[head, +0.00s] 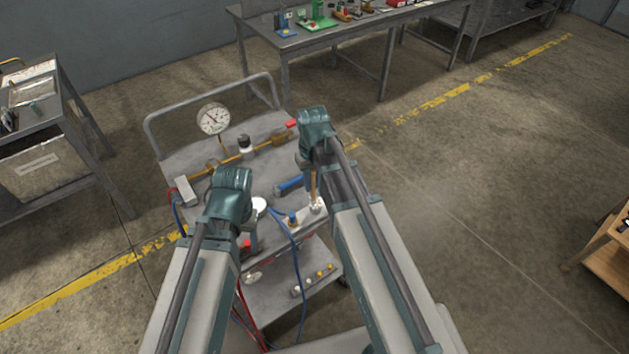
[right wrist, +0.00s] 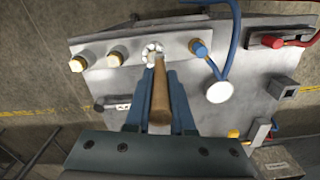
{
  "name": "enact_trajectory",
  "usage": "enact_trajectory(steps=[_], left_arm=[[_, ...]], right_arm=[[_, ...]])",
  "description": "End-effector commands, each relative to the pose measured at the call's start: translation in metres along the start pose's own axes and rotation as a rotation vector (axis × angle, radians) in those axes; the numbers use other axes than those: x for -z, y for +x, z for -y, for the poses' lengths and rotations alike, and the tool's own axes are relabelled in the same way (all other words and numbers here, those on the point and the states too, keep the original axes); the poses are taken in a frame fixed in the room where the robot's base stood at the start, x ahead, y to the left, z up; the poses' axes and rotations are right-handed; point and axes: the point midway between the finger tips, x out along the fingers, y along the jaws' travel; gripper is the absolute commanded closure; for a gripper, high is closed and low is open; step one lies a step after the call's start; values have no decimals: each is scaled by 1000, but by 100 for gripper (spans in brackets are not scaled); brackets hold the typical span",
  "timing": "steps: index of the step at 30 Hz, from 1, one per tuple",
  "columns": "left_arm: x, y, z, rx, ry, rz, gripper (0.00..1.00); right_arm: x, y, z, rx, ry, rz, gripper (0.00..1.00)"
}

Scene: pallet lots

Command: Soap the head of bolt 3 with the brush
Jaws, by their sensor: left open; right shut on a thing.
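The brush has a wooden handle (right wrist: 160,98), which also shows as a thin stick in the head view (head: 313,184). My right gripper (right wrist: 157,92) is shut on that handle. The brush's far end points at a pale, round, lumpy ring (right wrist: 151,50) on the metal block (right wrist: 100,48). Whether this ring is bristles, suds or both, I cannot tell, and it covers what is under it. Two brass-collared bolts (right wrist: 117,55) (right wrist: 77,62) sit left of it. I see no bolt numbers. My left gripper (head: 250,238) is open above the cart, largely hidden by its wrist.
The cart (head: 185,158) carries a pressure gauge (head: 213,119) on a brass pipe and a white disc (right wrist: 220,92). Hoses hang at its front. Open floor (head: 470,200) lies to the right.

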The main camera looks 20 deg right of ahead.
Motion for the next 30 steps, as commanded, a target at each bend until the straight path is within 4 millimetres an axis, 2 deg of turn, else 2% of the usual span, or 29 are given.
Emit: enact_trajectory(steps=[30], left_arm=[[0, 1, 0, 0, 0, 0, 40]], right_arm=[[3, 0, -15, -4, 2, -1, 100]])
